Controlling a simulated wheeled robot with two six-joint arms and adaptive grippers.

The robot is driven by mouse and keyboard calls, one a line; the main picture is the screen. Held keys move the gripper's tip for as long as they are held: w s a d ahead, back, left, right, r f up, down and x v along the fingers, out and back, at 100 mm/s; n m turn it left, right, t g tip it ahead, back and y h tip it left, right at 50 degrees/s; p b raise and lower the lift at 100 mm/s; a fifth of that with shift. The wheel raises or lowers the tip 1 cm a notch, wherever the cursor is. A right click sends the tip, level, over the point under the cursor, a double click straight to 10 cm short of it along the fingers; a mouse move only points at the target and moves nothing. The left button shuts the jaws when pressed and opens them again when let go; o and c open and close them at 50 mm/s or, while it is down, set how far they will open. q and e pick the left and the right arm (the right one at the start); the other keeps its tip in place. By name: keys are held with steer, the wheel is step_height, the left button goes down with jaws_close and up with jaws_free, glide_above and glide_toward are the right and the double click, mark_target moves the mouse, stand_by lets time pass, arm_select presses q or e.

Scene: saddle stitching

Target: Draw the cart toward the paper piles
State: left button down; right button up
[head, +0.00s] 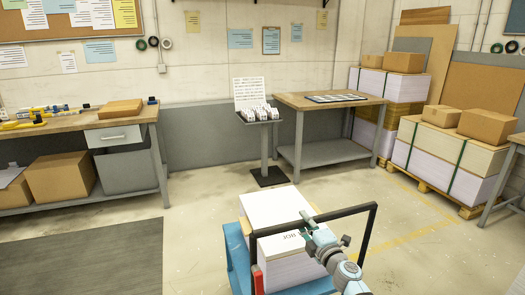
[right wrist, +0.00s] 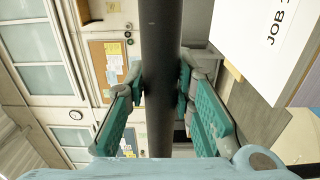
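The cart is blue (head: 237,262) with a black handle (head: 345,212) and stands low at the centre of the head view. A white block of paper marked "JOB" (head: 275,207) rides on it and also shows in the right wrist view (right wrist: 270,35). My right gripper (head: 307,222) is at the handle. In the right wrist view its teal fingers (right wrist: 161,82) press on both sides of the dark handle bar (right wrist: 160,30). Strapped paper piles (head: 447,160) sit on a pallet at the right, with more piles (head: 385,85) behind. My left gripper is not in view.
A wooden workbench (head: 95,120) stands at the left with boxes beneath. A small stand (head: 262,145) and a wooden-topped table (head: 330,103) are at the back. Yellow floor lines (head: 400,240) run before the pallet. The floor between cart and pallet is clear.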

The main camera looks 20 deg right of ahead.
steer(key=o, duration=0.5)
steer(key=shift+w+a+r, duration=0.1)
steer(key=shift+a+r, duration=0.05)
steer(key=shift+a, duration=0.15)
steer(key=shift+w, duration=0.15)
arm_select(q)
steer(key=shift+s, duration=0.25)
